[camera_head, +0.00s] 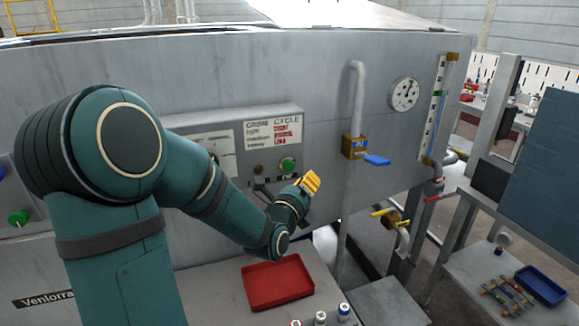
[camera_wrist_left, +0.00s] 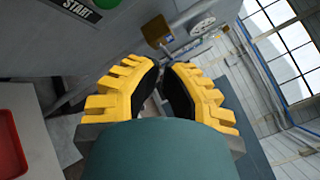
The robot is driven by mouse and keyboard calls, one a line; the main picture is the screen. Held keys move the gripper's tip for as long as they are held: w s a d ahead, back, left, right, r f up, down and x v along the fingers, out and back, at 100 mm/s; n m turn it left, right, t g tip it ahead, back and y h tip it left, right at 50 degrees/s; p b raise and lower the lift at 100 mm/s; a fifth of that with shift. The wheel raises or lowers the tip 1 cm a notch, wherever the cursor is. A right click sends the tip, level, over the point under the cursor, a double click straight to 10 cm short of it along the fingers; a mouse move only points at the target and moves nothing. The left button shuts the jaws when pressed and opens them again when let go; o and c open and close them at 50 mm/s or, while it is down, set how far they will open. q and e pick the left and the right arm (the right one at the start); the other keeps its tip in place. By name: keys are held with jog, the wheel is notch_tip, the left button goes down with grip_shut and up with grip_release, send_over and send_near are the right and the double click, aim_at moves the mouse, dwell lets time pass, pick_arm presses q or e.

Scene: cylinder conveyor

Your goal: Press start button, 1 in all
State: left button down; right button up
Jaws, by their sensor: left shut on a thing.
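The green start button (camera_head: 287,164) sits on the grey control panel (camera_head: 258,124) in the head view. In the left wrist view the green button (camera_wrist_left: 107,3) is cut by the top edge, beside a black START label (camera_wrist_left: 77,9). My left gripper (camera_head: 311,181), with yellow fingers, is just right of and below the button in the head view and apart from it in the picture. In the left wrist view its fingertips are close together. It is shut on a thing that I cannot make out. My right gripper is not in view.
A red tray (camera_head: 278,284) lies on the bench below. Right of the panel are a pipe with a blue-handled valve (camera_head: 376,160), a gauge (camera_head: 404,94) and a yellow-handled valve (camera_head: 390,216). A blue tray (camera_head: 541,286) is on the right table.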

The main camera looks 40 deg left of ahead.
aim_at(289, 166)
pick_arm(q)
jog(key=shift+w+a+b, duration=0.1)
jog(key=shift+w+a, duration=0.35)
jog(key=shift+a, duration=0.35)
jog(key=shift+w+a+b, duration=0.1)
jog(key=shift+w+a, duration=0.3)
jog(key=shift+a, duration=0.4)
jog(key=shift+w+a+b, duration=0.1)
jog(key=shift+w+a, duration=0.35)
jog(key=shift+a, duration=0.35)
jog(key=shift+w+a+b, duration=0.2)
jog(key=shift+a+b, duration=0.15)
jog(key=shift+b, duration=0.15)
jog(key=shift+w+a+b, duration=0.2)
jog(key=shift+a+b, duration=0.15)
jog(key=shift+a, duration=0.1)
dwell(0.3)
jog(key=shift+d, duration=0.1)
dwell(0.3)
jog(key=shift+s+d+b, duration=0.4)
jog(key=shift+d+b, duration=0.05)
jog(key=shift+d, duration=0.25)
